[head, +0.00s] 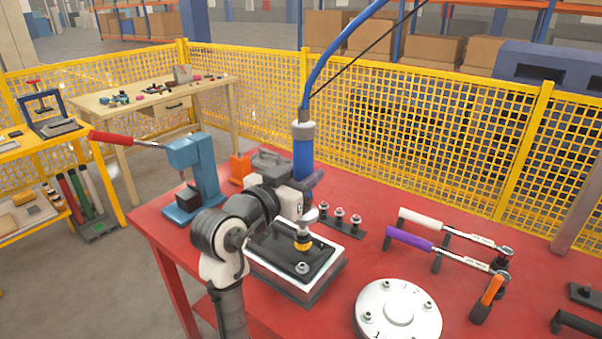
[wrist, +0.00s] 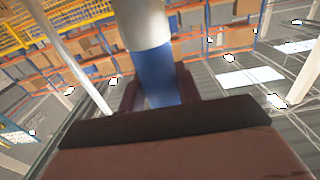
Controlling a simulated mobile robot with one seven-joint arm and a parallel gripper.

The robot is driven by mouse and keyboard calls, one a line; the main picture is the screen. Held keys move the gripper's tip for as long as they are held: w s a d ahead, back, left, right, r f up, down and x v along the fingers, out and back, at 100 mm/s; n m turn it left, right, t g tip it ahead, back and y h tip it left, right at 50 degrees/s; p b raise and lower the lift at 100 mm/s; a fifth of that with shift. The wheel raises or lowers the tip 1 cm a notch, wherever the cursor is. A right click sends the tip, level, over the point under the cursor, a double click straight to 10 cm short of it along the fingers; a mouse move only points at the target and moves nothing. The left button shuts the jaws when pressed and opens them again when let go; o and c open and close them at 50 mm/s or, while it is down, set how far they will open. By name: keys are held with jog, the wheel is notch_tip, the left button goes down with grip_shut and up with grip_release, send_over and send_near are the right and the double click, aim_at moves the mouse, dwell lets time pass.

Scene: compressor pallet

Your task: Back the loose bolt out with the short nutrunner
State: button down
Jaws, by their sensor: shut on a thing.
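My gripper (head: 308,184) is shut on the blue nutrunner (head: 303,155), which hangs upright from a blue hose. The blue body of the nutrunner also shows between the dark fingers in the wrist view (wrist: 160,88). Another bolt (head: 302,267) shows at the plate's near side. My arm covers the plate's left part.
A rack with several bolts (head: 340,218) stands behind the plate. A blue press (head: 195,175) is at left. A round flange (head: 398,312) lies in front right. White-handled (head: 422,217) and purple-handled (head: 410,239) wrenches rest on stands at right. Yellow mesh fencing (head: 400,130) closes the back.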

dwell(0.5)
jog(key=shift+f+b, duration=2)
jog(key=shift+f, duration=0.3)
jog(key=shift+f+b, duration=1.1)
jog(key=shift+f, duration=0.35)
jog(key=shift+s, duration=0.15)
dwell(1.4)
jog(key=shift+r, duration=0.15)
jog(key=shift+w+r+p, duration=0.25)
jog(key=shift+r+p, duration=1)
jog(key=shift+r, duration=0.05)
jog(key=shift+s+r+p, duration=0.1)
jog(key=shift+r+p, duration=0.6)
jog(key=shift+r, duration=0.5)
